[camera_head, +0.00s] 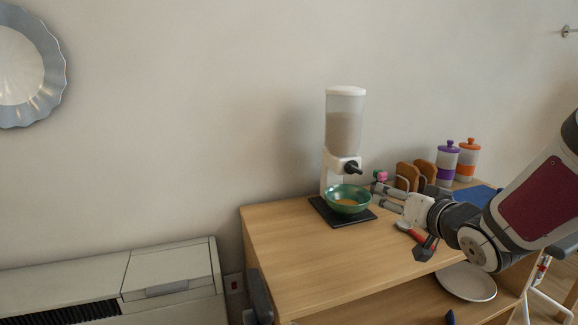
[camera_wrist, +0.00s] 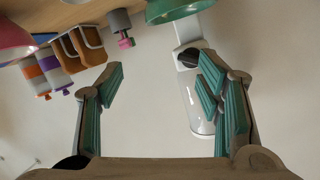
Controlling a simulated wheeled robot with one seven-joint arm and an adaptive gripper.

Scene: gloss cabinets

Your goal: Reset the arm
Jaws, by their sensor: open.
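My gripper (camera_head: 382,196) is at the right of the head view, just right of the green bowl, with its fingers pointing left. In the wrist view my gripper (camera_wrist: 165,95) has its two fingers spread wide with nothing between them. The green bowl (camera_head: 348,206) sits on the dark base of a cereal dispenser (camera_head: 345,125) and holds something orange-brown. The bowl also shows at the top of the wrist view (camera_wrist: 175,10), and the dispenser (camera_wrist: 201,115) shows behind the right finger.
A wooden cabinet top (camera_head: 300,240) is clear at its left and front. Toast slices in a rack (camera_head: 408,175), a purple-lidded jar (camera_head: 446,163) and an orange-lidded jar (camera_head: 467,160) stand behind my gripper. A white plate (camera_head: 466,283) lies on a lower surface.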

